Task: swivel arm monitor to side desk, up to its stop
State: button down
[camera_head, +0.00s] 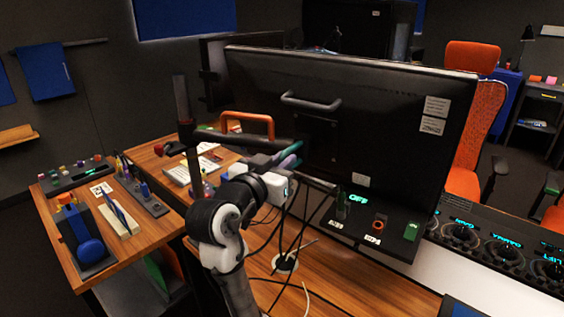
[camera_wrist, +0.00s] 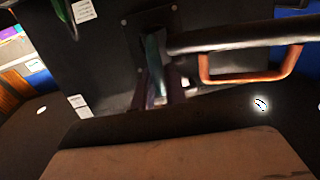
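The arm monitor (camera_head: 390,110) shows its black back, with a grey bar handle (camera_head: 310,103) and a mount plate. A dark swivel arm (camera_head: 228,140) runs to it from a pole (camera_head: 181,100) at the left; the arm also crosses the wrist view (camera_wrist: 240,38). An orange handle (camera_head: 248,117) rises along this arm and also shows in the wrist view (camera_wrist: 250,75).
Cables hang beneath my wrist. A control panel with dials (camera_head: 500,245) is at the right, with orange chairs (camera_head: 480,130) behind. A second monitor (camera_head: 215,60) stands behind.

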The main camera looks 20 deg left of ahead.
jog(key=shift+s+d, duration=0.1)
jog(key=shift+d, duration=0.65)
jog(key=shift+r, duration=0.1)
jog(key=c, duration=1.5)
grip_release()
jog(key=shift+d, duration=0.1)
jog(key=shift+c, duration=0.2)
jog(key=s+a+b, duration=0.2)
jog(key=s+b, duration=0.1)
jog(key=s, duration=1)
jog(key=shift+s, duration=0.3)
jog(key=shift+a, duration=0.1)
